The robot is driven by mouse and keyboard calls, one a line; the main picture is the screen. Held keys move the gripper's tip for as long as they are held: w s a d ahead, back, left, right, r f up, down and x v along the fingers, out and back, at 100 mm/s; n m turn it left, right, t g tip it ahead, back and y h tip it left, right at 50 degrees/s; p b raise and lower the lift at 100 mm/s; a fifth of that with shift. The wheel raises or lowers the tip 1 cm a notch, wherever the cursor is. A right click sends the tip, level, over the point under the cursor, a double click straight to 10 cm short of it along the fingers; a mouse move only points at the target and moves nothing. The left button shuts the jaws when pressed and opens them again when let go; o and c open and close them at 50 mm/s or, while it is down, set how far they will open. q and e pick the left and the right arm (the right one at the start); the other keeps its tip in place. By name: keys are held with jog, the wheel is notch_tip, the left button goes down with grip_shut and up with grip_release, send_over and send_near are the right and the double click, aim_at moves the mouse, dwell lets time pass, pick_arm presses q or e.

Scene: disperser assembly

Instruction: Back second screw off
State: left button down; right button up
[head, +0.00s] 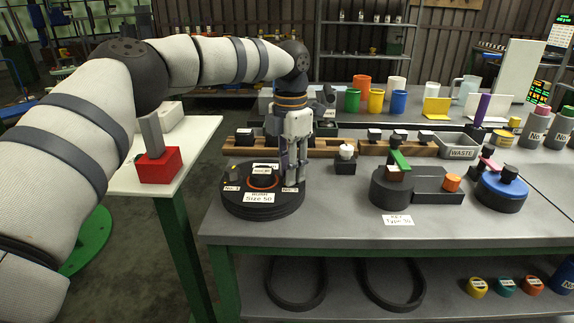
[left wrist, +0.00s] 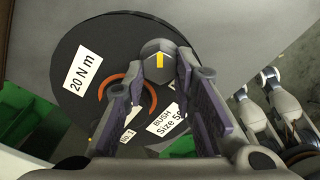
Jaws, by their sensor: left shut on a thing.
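The round black disperser base (head: 262,206) stands at the bench's left front, with labels reading "BUSH Size 50", "No.1" and "No.2". My left gripper (head: 294,182) points down at its right side, by the "No.2" label. In the left wrist view my left gripper (left wrist: 160,84) is shut on the dark screw head (left wrist: 158,64), which bears a yellow mark. That screw is hidden behind the fingers in the head view. An orange ring (head: 263,182) sits around the centre. Grey parts that look like my right gripper (left wrist: 258,100) show at the wrist view's right edge.
A red block (head: 160,167) with a grey upright piece stands on the white side table at left. A key fixture (head: 392,188), a blue round part (head: 502,192) and a waste bin (head: 459,148) are to the right.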

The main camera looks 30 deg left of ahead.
pick_arm(q)
jog(key=n, duration=0.4)
jog(key=shift+d+r+p, duration=0.1)
jog(key=shift+d+p, duration=0.05)
jog(key=shift+p, duration=0.2)
jog(key=shift+d+n, duration=0.1)
jog(key=shift+n, duration=2)
pick_arm(e)
jog(key=shift+w+r+t, duration=0.4)
jog(key=shift+w+r, duration=0.4)
jog(key=shift+w, duration=0.05)
pick_arm(q)
jog(key=c, duration=1.3)
grip_release()
notch_tip(320, 180, up, 8)
jog(key=shift+f, duration=0.1)
